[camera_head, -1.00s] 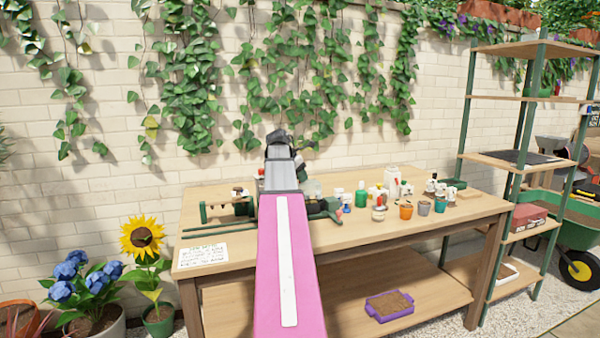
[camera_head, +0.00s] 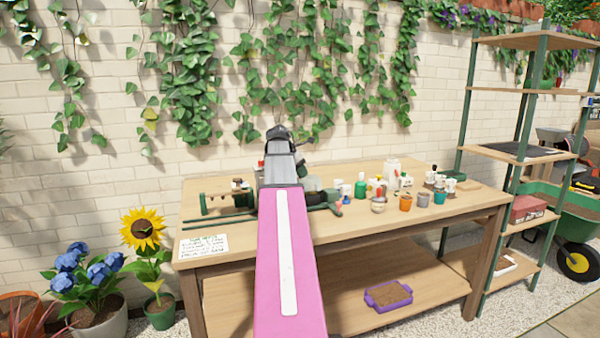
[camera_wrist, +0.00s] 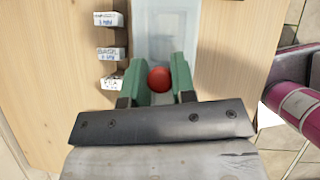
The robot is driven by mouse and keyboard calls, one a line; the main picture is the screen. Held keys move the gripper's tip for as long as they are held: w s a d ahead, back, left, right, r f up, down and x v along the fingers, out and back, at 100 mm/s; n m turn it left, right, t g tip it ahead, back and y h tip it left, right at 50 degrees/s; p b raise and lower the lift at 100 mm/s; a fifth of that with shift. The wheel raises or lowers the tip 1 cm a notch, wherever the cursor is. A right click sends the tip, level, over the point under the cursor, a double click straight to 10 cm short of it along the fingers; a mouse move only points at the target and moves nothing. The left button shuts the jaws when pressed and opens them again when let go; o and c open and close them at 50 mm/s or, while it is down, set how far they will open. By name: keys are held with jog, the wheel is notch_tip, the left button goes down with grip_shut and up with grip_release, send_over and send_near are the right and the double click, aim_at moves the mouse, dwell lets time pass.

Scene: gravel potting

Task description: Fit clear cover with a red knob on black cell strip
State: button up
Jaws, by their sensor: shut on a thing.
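In the wrist view my gripper (camera_wrist: 160,68) is shut on the red knob (camera_wrist: 159,79), which sits between its two green fingers. A pale, see-through clear cover (camera_wrist: 166,28) extends from the knob toward the top of the view, above a wooden surface. Whether the cover touches anything beneath is not clear. In the head view my pink and grey arm reaches over the bench and hides the gripper and cover. I cannot make out the black cell strip with certainty in either view.
The wooden bench (camera_head: 400,223) holds a green rack (camera_head: 228,200) at left, a written card (camera_head: 203,246), and several bottles and pots, including an orange pot (camera_head: 405,203), at right. White labelled pieces (camera_wrist: 111,54) lie left of the gripper. A shelf unit (camera_head: 520,92) stands right.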

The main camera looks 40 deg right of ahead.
jog(key=shift+f, duration=1.3)
dwell(1.4)
jog(key=o, duration=1.3)
jog(key=shift+r, duration=3.55)
